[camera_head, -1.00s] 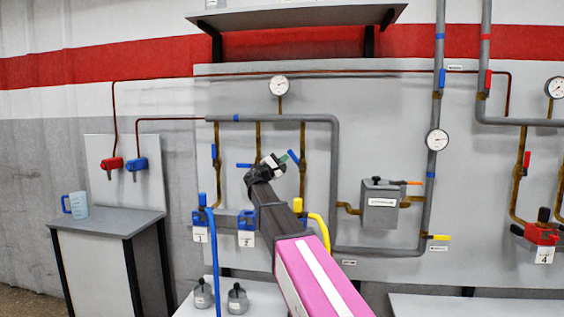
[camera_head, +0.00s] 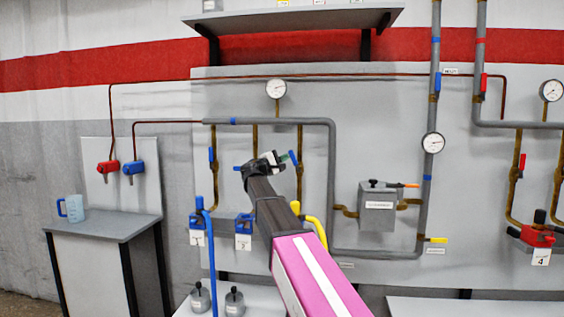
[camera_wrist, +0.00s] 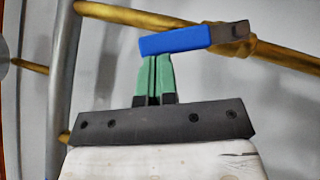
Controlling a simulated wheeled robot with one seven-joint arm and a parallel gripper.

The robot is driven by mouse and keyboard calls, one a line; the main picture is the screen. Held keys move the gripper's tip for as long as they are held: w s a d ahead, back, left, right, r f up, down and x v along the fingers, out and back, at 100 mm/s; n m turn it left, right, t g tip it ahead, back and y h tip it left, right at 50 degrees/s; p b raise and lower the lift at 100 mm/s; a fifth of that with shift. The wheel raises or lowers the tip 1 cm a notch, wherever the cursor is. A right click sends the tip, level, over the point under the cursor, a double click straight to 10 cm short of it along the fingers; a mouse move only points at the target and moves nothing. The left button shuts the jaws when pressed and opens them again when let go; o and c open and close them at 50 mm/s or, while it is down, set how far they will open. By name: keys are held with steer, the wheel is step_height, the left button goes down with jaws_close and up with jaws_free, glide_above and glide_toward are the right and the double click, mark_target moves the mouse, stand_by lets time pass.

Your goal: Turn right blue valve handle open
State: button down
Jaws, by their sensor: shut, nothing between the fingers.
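A blue valve handle (camera_wrist: 190,38) fills the top middle of the wrist view, its right end fixed to a brass pipe (camera_wrist: 125,15). My gripper (camera_wrist: 155,62) has its two green fingers shut together with nothing between them. Their tips meet the lower edge of the handle in that view; I cannot tell whether they touch it. In the head view my gripper (camera_head: 289,158) is in front of the wall panel by the right brass pipe (camera_head: 299,180) of the left group. My wrist hides part of the valves there. Another blue handle (camera_head: 211,155) hangs upright on the left pipe.
A grey pipe (camera_head: 333,190) runs down right of my gripper, and a grey box (camera_head: 377,208) is farther right. A blue hose (camera_head: 213,255) and a yellow hose (camera_head: 318,232) rise near my arm. A side table (camera_head: 105,226) holds a blue jug (camera_head: 72,208).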

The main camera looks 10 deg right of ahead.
mark_target(291, 153)
steer(key=shift+s+d+r+m+g+y, duration=0.25)
steer(key=shift+d+r+m+g+y, duration=0.2)
steer(key=shift+d+m, duration=0.25)
steer(key=shift+s+d+r+m+g+y, duration=0.2)
steer(key=shift+d+r+m+g+y, duration=0.15)
steer(key=shift+d+r+m, duration=0.3)
